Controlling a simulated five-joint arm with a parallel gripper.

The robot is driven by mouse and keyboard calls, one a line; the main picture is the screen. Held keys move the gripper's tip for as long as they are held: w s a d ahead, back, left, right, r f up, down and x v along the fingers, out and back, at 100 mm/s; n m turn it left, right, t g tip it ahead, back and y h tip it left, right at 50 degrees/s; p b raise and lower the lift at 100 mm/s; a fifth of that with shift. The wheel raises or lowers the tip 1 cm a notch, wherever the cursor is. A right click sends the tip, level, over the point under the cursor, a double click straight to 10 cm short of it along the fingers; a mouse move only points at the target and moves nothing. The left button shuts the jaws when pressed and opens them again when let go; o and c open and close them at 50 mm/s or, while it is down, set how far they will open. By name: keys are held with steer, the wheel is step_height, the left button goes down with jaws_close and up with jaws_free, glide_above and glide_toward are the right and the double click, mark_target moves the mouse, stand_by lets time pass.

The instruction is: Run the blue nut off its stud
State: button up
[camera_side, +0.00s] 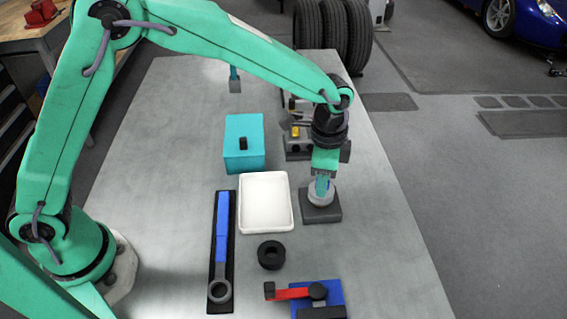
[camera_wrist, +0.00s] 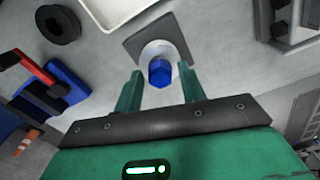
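The blue nut (camera_wrist: 159,72) sits on the pale round hub (camera_wrist: 151,49), which stands on a dark square base (camera_wrist: 135,43). In the side view the hub (camera_side: 320,198) and its base (camera_side: 321,214) are at the right of the table. My gripper (camera_side: 322,187) points down over the hub. In the wrist view the fingers of my gripper (camera_wrist: 160,75) are apart, one on each side of the nut, with gaps showing. I cannot tell how far down the fingers reach along the nut. The stud is hidden.
A white tray (camera_side: 265,229) lies left of the hub, with a blue wrench (camera_side: 222,238) beyond it. A black ring (camera_side: 271,254) and a red-and-blue fixture (camera_side: 320,292) are in front. A teal box (camera_side: 232,161) and a grey fixture (camera_side: 297,148) stand behind.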

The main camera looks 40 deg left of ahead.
steer(key=m, duration=0.3)
steer(key=shift+m, duration=0.4)
steer(key=m, duration=0.3)
steer(key=shift+m, duration=0.3)
steer(key=m, duration=0.3)
steer(key=shift+m, duration=2.2)
steer(key=shift+c, duration=0.4)
jaws_close()
